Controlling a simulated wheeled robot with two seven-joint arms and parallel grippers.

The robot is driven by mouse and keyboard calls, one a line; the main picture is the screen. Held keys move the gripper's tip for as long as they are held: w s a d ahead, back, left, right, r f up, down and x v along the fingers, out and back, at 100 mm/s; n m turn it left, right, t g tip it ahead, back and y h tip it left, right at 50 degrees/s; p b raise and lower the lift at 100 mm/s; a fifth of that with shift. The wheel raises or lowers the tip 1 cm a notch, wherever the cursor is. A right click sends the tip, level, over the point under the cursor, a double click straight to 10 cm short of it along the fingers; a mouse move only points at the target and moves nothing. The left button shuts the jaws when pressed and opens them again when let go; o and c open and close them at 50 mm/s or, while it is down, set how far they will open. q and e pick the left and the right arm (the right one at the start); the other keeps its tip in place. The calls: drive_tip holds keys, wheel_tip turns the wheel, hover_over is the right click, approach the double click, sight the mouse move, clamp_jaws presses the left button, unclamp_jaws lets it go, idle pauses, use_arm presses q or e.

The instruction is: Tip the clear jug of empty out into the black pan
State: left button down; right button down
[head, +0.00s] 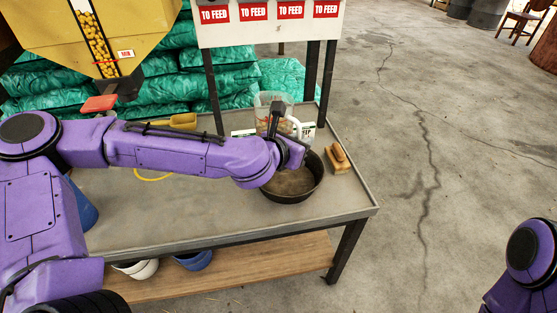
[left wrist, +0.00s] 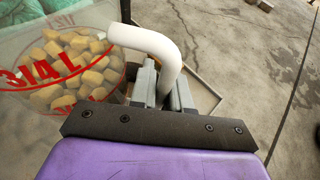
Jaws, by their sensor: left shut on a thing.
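The clear jug (head: 273,100) shows in the head view at the back right of the table, just behind the black pan. In the left wrist view the jug (left wrist: 30,98) has red volume marks and holds many tan pellets. My left gripper (left wrist: 165,92) is shut on its white handle (left wrist: 155,42). The gripper (head: 290,135) partly hides the jug in the head view, and I cannot tell how far it is above the table. The black pan (head: 318,180) stands at the table's right end, partly under my left arm. Its floor looks brownish. My right gripper is out of view.
A wooden brush (head: 338,158) lies right of the pan on the metal table (head: 200,215). A yellow scoop (head: 183,121) lies at the back. A sign board (head: 270,25) on posts and a yellow hopper (head: 55,40) rise behind. The table's front middle is clear.

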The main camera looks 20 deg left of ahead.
use_arm(q)
drive_tip(key=s+d+f, duration=0.1)
drive_tip(key=d+f, duration=0.2)
drive_tip(key=d, duration=0.6)
drive_tip(key=s+d+f+n+y, duration=0.1)
drive_tip(key=d+f, duration=0.2)
drive_tip(key=d, duration=0.6)
